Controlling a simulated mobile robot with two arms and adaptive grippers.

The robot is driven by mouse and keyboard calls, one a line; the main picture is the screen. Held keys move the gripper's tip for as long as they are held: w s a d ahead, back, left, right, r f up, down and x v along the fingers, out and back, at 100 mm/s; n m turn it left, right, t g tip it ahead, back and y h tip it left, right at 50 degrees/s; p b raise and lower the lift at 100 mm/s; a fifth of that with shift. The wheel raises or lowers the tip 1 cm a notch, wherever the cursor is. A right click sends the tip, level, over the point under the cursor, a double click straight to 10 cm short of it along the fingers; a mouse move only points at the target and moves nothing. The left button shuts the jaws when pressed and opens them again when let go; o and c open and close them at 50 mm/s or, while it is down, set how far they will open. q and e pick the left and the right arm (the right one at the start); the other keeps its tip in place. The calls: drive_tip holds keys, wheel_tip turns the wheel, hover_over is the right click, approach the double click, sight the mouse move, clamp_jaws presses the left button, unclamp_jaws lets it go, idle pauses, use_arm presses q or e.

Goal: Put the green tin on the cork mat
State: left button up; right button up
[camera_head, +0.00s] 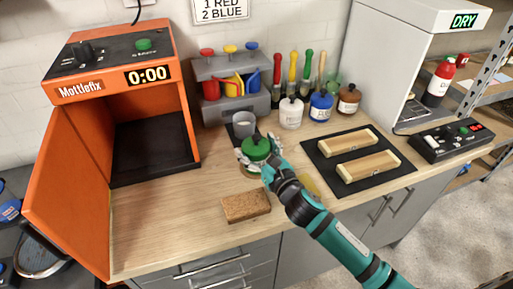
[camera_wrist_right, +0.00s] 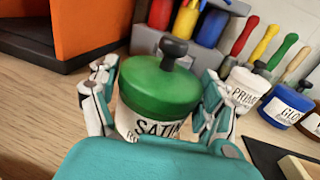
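The green tin (camera_head: 257,149) has a green lid with a dark knob and a white body with a "SATIN" label. It is upright on or just above the wooden bench, in front of the grey cup. It also shows in the right wrist view (camera_wrist_right: 160,92). My right gripper (camera_head: 256,160) has one finger on each side of the tin, close to its sides. I cannot tell whether the fingers press on it. A brown cork-textured piece (camera_head: 246,206) lies near the bench's front edge; it looks thick like a block. No other cork mat is clearly visible. My left gripper is out of view.
The grey cup (camera_head: 243,122) stands behind the tin. An open orange cabinet (camera_head: 70,200) is at the left. White, blue and brown jars stand at the back. A black mat (camera_head: 398,181) with two wooden pieces lies right. Bare bench lies left of the cork piece.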

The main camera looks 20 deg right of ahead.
drive_tip(key=shift+o, duration=1.1)
drive_tip(key=shift+r, duration=0.25)
drive_tip(key=b+v, duration=0.1)
drive_tip(key=v, duration=0.9)
drive_tip(key=shift+s+f, duration=0.2)
drive_tip(key=shift+s, duration=0.15)
drive_tip(key=shift+s+d+r+b, duration=0.15)
drive_tip(key=shift+s+b, duration=0.2)
drive_tip(key=shift+s, duration=0.35)
